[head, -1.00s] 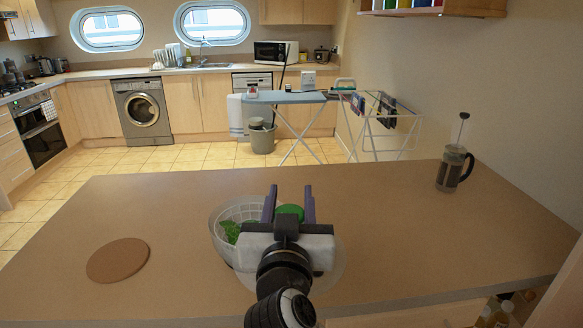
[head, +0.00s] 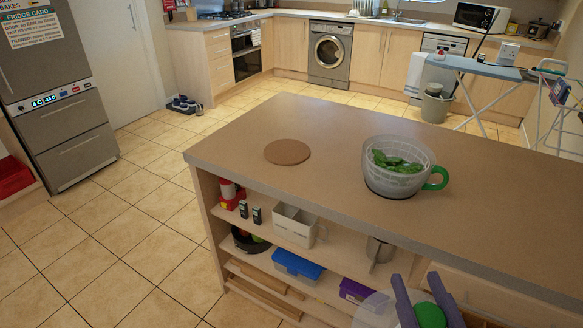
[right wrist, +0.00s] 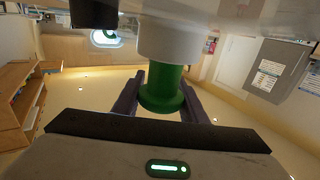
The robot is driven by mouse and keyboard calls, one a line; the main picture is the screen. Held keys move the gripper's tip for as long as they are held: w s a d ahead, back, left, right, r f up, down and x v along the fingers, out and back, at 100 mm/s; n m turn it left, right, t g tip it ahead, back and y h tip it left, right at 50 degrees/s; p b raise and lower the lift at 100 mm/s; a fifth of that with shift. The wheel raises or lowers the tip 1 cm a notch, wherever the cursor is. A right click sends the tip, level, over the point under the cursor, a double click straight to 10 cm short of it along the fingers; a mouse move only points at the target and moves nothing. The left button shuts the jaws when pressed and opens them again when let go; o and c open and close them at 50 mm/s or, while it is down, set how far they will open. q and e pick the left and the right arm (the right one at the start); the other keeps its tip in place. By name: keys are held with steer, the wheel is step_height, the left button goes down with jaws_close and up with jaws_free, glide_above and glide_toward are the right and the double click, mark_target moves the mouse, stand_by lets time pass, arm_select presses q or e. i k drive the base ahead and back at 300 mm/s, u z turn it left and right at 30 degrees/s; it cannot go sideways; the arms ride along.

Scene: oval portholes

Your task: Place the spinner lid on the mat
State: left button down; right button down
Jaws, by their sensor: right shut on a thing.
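The spinner lid (head: 372,312) is a pale, see-through disc with a green knob (head: 430,316), partly cut off at the bottom of the head view. My right gripper (head: 421,287) has its purple fingers on either side of the knob and is shut on it, off the front of the counter. The right wrist view shows the green knob (right wrist: 162,92) between the fingers, with a white collar above it. The mat (head: 287,151) is a round brown disc lying bare on the counter. My left gripper is out of view.
The spinner bowl (head: 397,178), with green leaves and a green handle, stands on the counter (head: 330,120) right of the mat. Open shelves (head: 300,260) with boxes and jars lie under the counter's front edge. The counter around the mat is clear.

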mark_target(287, 151)
steer(key=u, duration=0.6)
steer(key=i, duration=1.35)
steer(key=z, duration=0.5)
